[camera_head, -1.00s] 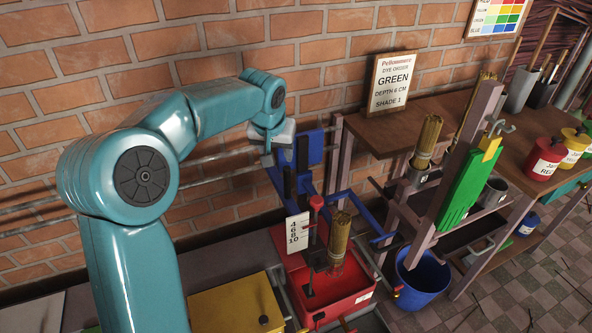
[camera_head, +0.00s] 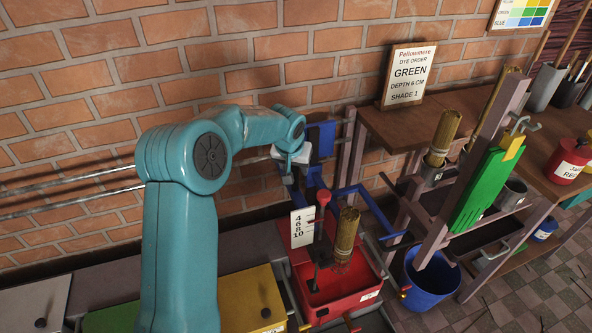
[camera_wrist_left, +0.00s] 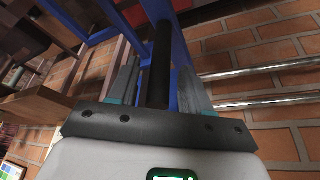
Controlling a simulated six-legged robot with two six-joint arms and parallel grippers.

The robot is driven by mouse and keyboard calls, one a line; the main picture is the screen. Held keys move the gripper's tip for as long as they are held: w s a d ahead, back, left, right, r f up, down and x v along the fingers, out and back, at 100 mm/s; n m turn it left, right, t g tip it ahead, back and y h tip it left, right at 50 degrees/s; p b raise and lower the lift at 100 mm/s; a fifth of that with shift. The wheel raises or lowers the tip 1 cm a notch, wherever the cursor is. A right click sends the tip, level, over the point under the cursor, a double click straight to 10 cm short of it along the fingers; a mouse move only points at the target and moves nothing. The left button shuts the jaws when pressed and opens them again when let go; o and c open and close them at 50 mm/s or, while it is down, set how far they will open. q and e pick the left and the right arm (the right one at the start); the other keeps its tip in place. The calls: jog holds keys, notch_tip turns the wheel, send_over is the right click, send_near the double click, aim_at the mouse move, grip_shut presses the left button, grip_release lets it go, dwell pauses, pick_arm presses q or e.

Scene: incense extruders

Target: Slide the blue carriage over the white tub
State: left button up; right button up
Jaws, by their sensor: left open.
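The blue carriage (camera_head: 322,138) hangs on two metal rails along the brick wall, with its blue arms above and behind the red tub (camera_head: 340,292). A bundle of brown sticks (camera_head: 346,235) hangs upright from it over that tub. A pale grey-white tub (camera_head: 38,302) with a lid knob is at the lower left, cut by the frame edge. My left gripper (camera_head: 287,170) is at the carriage's left side. In the left wrist view its open fingers (camera_wrist_left: 162,85) stand either side of a black upright handle (camera_wrist_left: 161,62), with gaps visible. My right gripper is not visible.
A yellow tub (camera_head: 240,302) and a green one (camera_head: 112,318) sit between the red and white tubs. The rails (camera_head: 75,187) run clear leftward.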

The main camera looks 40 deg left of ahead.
pick_arm(q)
jog(key=shift+x, duration=0.9)
jog(key=shift+r, duration=0.1)
grip_shut()
